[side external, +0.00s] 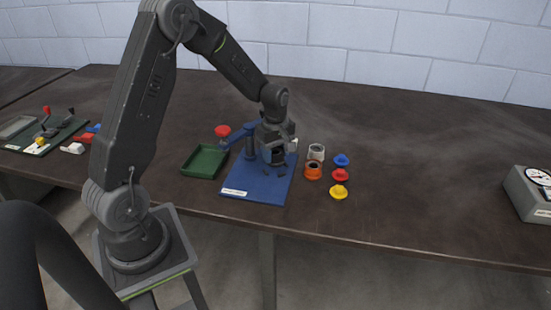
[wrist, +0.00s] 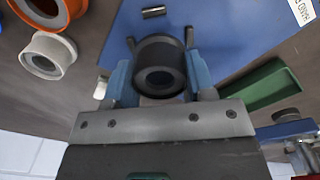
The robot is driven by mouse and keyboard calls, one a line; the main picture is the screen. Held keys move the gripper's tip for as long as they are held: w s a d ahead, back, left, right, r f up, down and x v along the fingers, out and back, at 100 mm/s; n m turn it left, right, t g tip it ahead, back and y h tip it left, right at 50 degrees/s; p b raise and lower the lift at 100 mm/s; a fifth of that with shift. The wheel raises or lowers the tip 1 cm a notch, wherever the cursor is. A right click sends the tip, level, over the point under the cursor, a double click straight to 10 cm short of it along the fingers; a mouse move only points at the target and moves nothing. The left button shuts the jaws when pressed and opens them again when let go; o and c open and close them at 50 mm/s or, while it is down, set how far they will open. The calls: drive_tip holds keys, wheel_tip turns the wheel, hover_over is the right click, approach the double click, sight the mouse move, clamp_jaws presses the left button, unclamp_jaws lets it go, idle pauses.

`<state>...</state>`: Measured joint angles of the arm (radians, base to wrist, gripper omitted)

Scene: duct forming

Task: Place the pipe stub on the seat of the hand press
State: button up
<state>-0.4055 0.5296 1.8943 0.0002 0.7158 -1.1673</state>
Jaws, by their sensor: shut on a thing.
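The black pipe stub (wrist: 160,66) sits between the fingers of my gripper (wrist: 160,43) in the wrist view, its round open end facing the camera. My gripper is shut on it. The base also shows in the wrist view (wrist: 235,35). The stub is dark against my gripper there. The seat is hidden, and I cannot tell whether the stub touches it.
A green tray (side external: 204,162) lies left of the press, near the red lever knob (side external: 222,131). An orange ring (side external: 313,171) and a white ring (side external: 316,152) stand close on the right, beside blue (side external: 341,160), red (side external: 340,175) and yellow (side external: 339,192) pieces.

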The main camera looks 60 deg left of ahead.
sight(275, 152)
drive_tip(key=shift+f, duration=1.1)
drive_tip(key=shift+f, duration=0.15)
drive_tip(key=o, duration=0.9)
wheel_tip(275, 152, up, 12)
drive_tip(key=s+d+r+m+t, duration=0.2)
drive_tip(key=s+d+r+m, duration=0.1)
drive_tip(key=s+d+m, duration=0.2)
drive_tip(key=s+d+r+m+t, duration=0.1)
drive_tip(key=s+d+r+m, duration=0.3)
drive_tip(key=s+d+m, duration=0.2)
drive_tip(key=s+d+r+m+t, duration=0.2)
drive_tip(key=s+d+r+m, duration=0.2)
drive_tip(key=s, duration=0.5)
drive_tip(key=shift+d+m+t, duration=0.3)
drive_tip(key=shift+d+m, duration=0.65)
drive_tip(key=shift+m, duration=0.55)
